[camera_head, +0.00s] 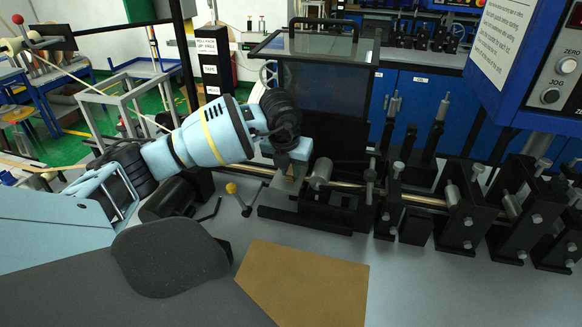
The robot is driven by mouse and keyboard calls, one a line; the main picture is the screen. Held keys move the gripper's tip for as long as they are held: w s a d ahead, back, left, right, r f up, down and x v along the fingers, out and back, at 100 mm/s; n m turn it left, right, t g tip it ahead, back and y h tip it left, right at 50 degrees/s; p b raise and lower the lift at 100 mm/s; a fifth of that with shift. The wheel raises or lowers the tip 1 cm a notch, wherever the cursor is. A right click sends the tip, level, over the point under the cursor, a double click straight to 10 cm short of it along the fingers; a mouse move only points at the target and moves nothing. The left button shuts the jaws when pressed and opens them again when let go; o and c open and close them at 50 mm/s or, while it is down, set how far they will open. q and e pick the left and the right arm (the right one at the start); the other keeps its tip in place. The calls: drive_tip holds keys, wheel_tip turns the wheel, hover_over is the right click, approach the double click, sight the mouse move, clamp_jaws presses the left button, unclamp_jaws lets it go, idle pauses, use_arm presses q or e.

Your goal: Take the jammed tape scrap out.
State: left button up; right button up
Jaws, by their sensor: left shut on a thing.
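My left arm reaches in from the left, and its left gripper (288,172) is at the left end of the black roller stand (335,195). The gripper points down and away from me, and its fingers are small and partly hidden by its own wrist. It is shut on a small tan piece that looks like the tape scrap (291,171), mostly hidden, so I cannot tell whether it is still in the rollers. A copper-coloured tape (415,200) runs right from the stand through the rollers. My right gripper is not in view.
A dark see-through guard (335,90) stands upright behind the stand. A yellow-knobbed lever (232,189) stands left of it. Several black roller blocks (465,215) line the right. A blue control box (530,60) hangs at upper right. A tan board (305,285) lies in front.

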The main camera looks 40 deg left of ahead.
sight(290, 172)
use_arm(q)
clamp_jaws()
drive_tip(key=shift+r, duration=0.75)
drive_tip(key=shift+v, duration=1.05)
drive_tip(key=s+d+b, duration=0.1)
drive_tip(key=s+d, duration=0.3)
drive_tip(key=s, duration=0.2)
drive_tip(key=s+d+r, duration=0.1)
drive_tip(key=s+d, duration=0.2)
drive_tip(key=s, duration=0.4)
drive_tip(key=shift+s+d+r+b, duration=0.2)
drive_tip(key=shift+d+r+b, duration=0.05)
drive_tip(key=shift+d+b, duration=0.15)
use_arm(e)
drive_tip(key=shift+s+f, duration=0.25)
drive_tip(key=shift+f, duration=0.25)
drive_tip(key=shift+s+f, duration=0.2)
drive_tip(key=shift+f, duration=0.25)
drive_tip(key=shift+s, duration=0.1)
